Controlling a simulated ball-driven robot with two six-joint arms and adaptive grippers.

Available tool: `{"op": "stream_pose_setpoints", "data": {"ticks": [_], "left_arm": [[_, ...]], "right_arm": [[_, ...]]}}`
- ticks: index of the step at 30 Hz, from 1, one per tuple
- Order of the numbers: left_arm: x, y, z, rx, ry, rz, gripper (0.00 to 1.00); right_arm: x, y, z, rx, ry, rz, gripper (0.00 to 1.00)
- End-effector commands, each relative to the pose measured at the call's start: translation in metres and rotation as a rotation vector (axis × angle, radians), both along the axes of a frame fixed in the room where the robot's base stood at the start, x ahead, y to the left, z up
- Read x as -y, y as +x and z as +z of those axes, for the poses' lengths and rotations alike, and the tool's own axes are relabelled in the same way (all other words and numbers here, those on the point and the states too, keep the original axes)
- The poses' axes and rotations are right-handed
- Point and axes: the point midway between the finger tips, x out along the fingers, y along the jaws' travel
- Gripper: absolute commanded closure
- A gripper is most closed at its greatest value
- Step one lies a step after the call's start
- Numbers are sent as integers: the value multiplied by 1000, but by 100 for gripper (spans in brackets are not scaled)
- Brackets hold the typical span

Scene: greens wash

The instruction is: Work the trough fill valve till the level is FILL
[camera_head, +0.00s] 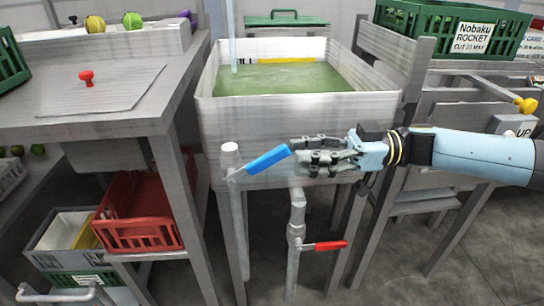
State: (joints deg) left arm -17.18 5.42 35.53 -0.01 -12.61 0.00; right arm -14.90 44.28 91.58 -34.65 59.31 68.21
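The pale trough (300,115) stands in the middle, holding green water (285,80). The water surface lies just below a yellow strip (287,60) on the back wall; dark lettering beside it is too small to read. A blue lever (266,159) slants up to the right from a pipe at the trough's front left. A red lever (325,246) sits on a lower pipe under the trough. My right gripper (296,152) comes in from the right, its fingers apart at the blue lever's free end. I cannot tell whether they touch it. My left gripper is out of view.
A grey bench (150,85) with a red knob (86,78) stands at left, above a red crate (140,210). A green crate (455,28) labelled Nobaku Rocket sits at upper right. A green lid (286,19) lies behind the trough. A yellow knob (525,105) is at right.

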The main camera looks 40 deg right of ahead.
Motion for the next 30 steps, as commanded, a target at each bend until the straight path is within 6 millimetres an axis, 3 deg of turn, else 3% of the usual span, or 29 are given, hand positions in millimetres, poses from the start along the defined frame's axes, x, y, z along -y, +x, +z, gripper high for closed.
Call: {"op": "stream_pose_setpoints", "data": {"ticks": [3, 9, 20, 30], "left_arm": [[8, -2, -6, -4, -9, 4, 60], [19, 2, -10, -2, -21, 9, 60], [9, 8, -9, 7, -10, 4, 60], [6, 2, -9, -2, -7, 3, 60]], "right_arm": [[-21, 13, -1, 4, 5, -1, 63], [-44, 27, 0, 2, 3, -1, 63], [-51, 32, 0, 0, 1, -2, 63], [-51, 31, 0, 0, 1, -2, 100]]}}
